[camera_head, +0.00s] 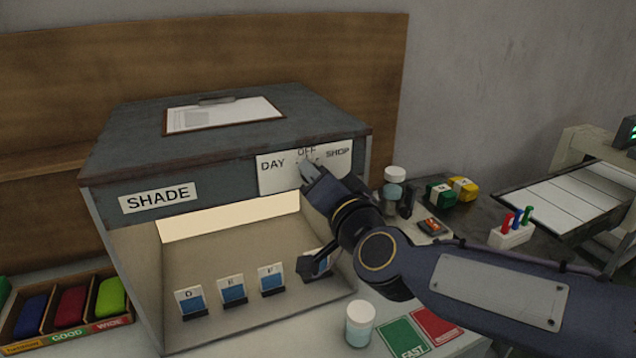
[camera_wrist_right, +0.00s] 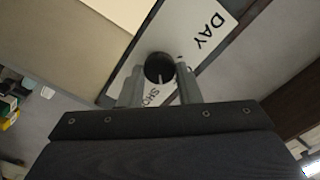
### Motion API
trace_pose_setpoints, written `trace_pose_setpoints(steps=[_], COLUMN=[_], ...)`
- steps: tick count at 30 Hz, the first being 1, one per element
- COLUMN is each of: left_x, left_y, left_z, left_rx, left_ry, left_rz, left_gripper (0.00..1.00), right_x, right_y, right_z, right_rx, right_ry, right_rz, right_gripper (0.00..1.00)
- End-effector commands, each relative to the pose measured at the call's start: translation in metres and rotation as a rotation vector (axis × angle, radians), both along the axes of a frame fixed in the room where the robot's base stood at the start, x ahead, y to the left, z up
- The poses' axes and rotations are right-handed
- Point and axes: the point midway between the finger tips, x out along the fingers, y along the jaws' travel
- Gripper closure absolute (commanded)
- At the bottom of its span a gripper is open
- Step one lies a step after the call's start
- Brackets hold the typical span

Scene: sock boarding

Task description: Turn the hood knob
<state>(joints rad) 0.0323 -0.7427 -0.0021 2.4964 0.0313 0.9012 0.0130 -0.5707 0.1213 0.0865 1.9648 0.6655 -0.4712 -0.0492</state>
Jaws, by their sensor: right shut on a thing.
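The hood (camera_head: 240,166) is a grey box with a SHADE label and a lit strip inside. Its white dial plate (camera_head: 273,183) reads DAY, OFF and SHOP. My right gripper (camera_head: 309,170) reaches up to the plate from the right and covers the knob in the head view. In the right wrist view, the dark round knob (camera_wrist_right: 158,68) with a pale pointer line sits between the two fingers of my right gripper (camera_wrist_right: 158,80), which is shut on it. The plate (camera_wrist_right: 207,35) shows behind it there. My left gripper is not in view.
Several labelled cards with blue swatches (camera_head: 232,289) stand inside the hood. A white-lidded jar (camera_head: 360,324) and green and red cards (camera_head: 403,338) lie in front. A bin of coloured rolls (camera_head: 72,308) is at left.

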Motion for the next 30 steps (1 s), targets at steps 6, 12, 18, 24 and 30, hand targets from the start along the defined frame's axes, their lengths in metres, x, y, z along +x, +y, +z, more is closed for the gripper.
trace_pose_setpoints(steps=[6, 12, 18, 24, 30], left_x=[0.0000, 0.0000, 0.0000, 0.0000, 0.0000], left_y=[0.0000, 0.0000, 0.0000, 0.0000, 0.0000], left_z=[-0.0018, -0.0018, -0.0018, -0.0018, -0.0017], left_rx=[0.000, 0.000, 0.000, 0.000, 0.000], left_ry=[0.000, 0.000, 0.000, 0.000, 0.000], left_rz=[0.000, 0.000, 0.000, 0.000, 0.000], left_gripper=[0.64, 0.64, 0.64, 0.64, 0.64], right_x=[0.0001, 0.0001, 0.0001, 0.0001, -0.0008], right_y=[-0.0002, -0.0003, -0.0003, -0.0002, -0.0006], right_z=[-0.0006, -0.0004, -0.0004, -0.0003, -0.0001], right_rx=[0.026, 0.029, 0.028, 0.027, 0.027], right_ry=[0.012, 0.014, 0.013, 0.012, 0.011], right_rz=[0.000, 0.000, 0.000, -0.001, 0.000], right_gripper=[0.92, 0.92, 0.64, 0.49, 0.49])
